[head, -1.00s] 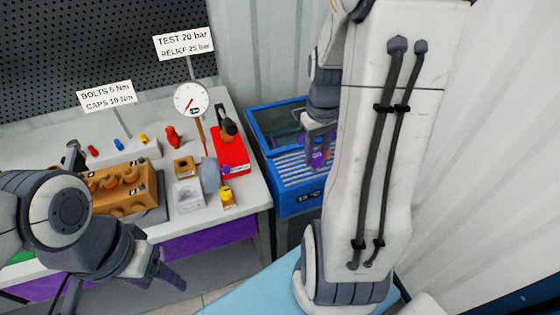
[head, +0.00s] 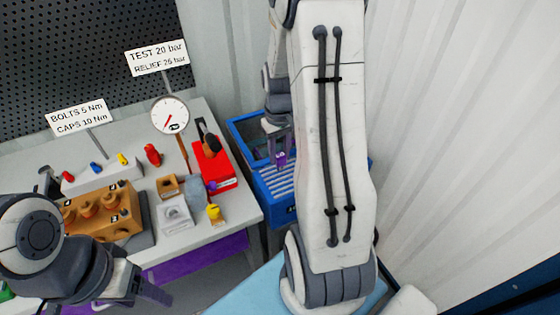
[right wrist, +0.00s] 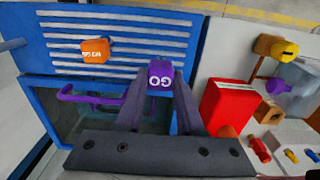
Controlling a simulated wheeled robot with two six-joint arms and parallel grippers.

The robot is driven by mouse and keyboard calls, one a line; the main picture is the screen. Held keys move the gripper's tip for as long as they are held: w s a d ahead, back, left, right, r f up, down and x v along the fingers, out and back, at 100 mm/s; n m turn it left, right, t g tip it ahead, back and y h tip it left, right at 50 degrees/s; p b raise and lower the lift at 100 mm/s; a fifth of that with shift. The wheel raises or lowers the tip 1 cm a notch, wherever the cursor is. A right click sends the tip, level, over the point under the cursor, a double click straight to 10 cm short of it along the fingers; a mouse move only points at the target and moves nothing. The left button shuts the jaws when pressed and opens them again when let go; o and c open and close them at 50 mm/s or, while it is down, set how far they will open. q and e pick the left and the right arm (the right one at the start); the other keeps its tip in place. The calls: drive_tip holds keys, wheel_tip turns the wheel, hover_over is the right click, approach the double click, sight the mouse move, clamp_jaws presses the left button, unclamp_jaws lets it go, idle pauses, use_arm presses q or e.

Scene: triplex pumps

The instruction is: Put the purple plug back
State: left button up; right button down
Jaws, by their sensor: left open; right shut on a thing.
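The purple plug, a small block marked "GO" (right wrist: 160,78), sits between the fingertips of my right gripper (right wrist: 158,92), which is shut on it. In the head view my right gripper (head: 279,138) hangs over the blue bin, with the purple plug (head: 281,159) at its tips. The blue bin (head: 275,207) has a slatted part and a dark open part with a purple bent bar (right wrist: 90,97). I cannot tell how far the plug is above the bin. My left gripper (head: 150,292) is open and empty at the lower left, in front of the bench.
An orange tag (right wrist: 96,50) is on the slats. A corrugated wall stands right.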

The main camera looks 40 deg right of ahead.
sight(280, 163)
drive_tip(key=shift+f, duration=1.9)
drive_tip(key=shift+f, duration=0.2)
drive_tip(key=c, duration=0.5)
unclamp_jaws()
drive_tip(key=shift+c, duration=0.2)
drive_tip(key=shift+r, duration=0.15)
wheel_tip(280, 163, up, 12)
drive_tip(key=shift+r, duration=0.1)
